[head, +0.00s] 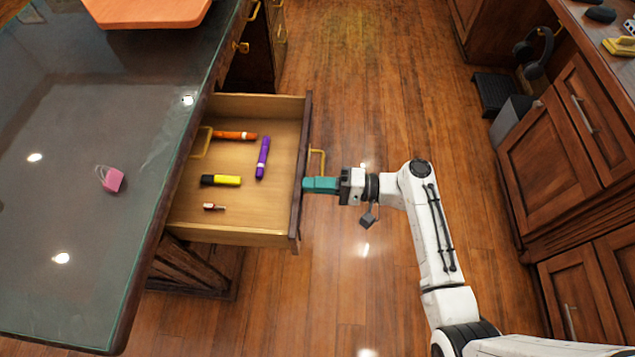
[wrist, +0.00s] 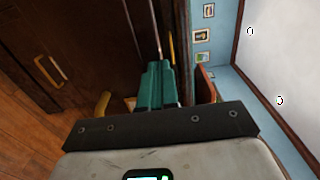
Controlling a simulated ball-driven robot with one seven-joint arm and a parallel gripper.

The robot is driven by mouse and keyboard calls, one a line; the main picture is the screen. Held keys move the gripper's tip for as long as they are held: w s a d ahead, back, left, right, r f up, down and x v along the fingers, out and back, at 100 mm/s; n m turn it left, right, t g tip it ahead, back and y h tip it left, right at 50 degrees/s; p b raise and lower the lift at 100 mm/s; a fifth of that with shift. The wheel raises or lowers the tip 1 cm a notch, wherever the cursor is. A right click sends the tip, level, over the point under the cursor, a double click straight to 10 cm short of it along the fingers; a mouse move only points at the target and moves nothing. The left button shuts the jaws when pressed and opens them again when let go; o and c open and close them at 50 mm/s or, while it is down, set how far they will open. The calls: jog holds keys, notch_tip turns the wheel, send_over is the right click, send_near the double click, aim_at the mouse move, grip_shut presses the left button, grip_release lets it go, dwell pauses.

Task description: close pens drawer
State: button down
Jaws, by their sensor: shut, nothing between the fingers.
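The pens drawer (head: 235,218) is pulled out from under the glass-topped desk in the head view. Inside lie an orange marker (head: 235,135), a purple marker (head: 263,158), a yellow marker (head: 221,180) and a small red item (head: 213,207). A yellow handle (head: 318,160) is on its dark front. My gripper (head: 306,184) is shut and empty, its teal fingers pointing left at the drawer front, just below the handle in the picture. The tips look at or very near the front; contact is unclear. My gripper (wrist: 158,70) also shows in the wrist view, close to dark wood.
A pink padlock (head: 112,179) lies on the glass desk top (head: 60,220), with an orange board (head: 150,10) at its far end. Wooden cabinets (head: 560,150) with a grey box (head: 510,120) beside them stand at the right. The floor between is clear.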

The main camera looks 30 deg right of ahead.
jog(key=b+x, duration=0.5)
jog(key=x, duration=1.8)
jog(key=shift+a+b, duration=0.3)
jog(key=shift+b, duration=0.1)
jog(key=shift+w, duration=0.15)
jog(key=shift+d+f, duration=0.1)
